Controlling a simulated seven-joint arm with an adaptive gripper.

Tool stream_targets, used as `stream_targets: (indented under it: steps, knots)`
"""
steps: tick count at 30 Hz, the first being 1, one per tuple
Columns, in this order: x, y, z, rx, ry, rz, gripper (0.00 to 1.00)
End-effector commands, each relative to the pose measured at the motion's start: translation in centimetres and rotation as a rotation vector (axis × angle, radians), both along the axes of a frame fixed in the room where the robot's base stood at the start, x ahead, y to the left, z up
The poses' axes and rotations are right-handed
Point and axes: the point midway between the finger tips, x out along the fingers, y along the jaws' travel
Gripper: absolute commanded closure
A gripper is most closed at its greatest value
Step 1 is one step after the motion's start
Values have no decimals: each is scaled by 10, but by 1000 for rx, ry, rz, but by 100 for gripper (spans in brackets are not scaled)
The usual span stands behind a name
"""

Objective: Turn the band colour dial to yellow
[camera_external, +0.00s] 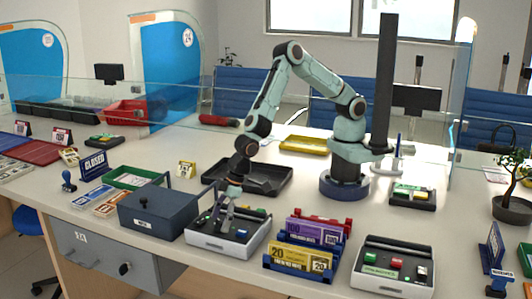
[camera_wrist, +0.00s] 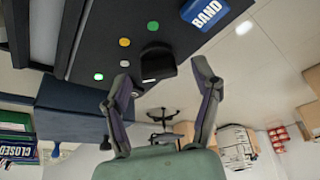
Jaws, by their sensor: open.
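The dial, a black knob (camera_wrist: 158,62), sits on a dark panel (camera_wrist: 95,25) in the wrist view, with a small white mark at its lower edge. Beside it are a yellow dot (camera_wrist: 124,42), a pale dot (camera_wrist: 124,63) and green dots (camera_wrist: 152,25). A blue BAND label (camera_wrist: 206,12) is at the top. My gripper (camera_wrist: 161,70) is open, with its fingertips on either side of the knob in the picture; contact cannot be told. In the external view my gripper (camera_external: 229,203) points down over a white-sided box with a dark top (camera_external: 215,244), partly hiding its controls.
A dark blue cash box (camera_external: 150,215) stands close left of the control box. Purple and yellow banknote holders (camera_external: 300,257) stand close right. A black tray (camera_external: 275,178) lies behind. Another control box (camera_external: 385,283) is farther right.

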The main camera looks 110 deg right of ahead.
Motion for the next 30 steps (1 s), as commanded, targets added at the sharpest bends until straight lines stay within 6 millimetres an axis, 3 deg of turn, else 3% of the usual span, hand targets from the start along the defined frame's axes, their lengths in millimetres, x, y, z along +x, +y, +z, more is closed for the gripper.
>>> stream_targets:
  steps: [3, 9, 20, 30]
  knots:
    - [0, 0, 0, 0, 0, 0, 40]
    - [0, 0, 0, 0, 0, 0, 100]
    - [0, 0, 0, -1, 0, -33, 100]
    - [0, 1, 0, -1, 1, -243, 100]
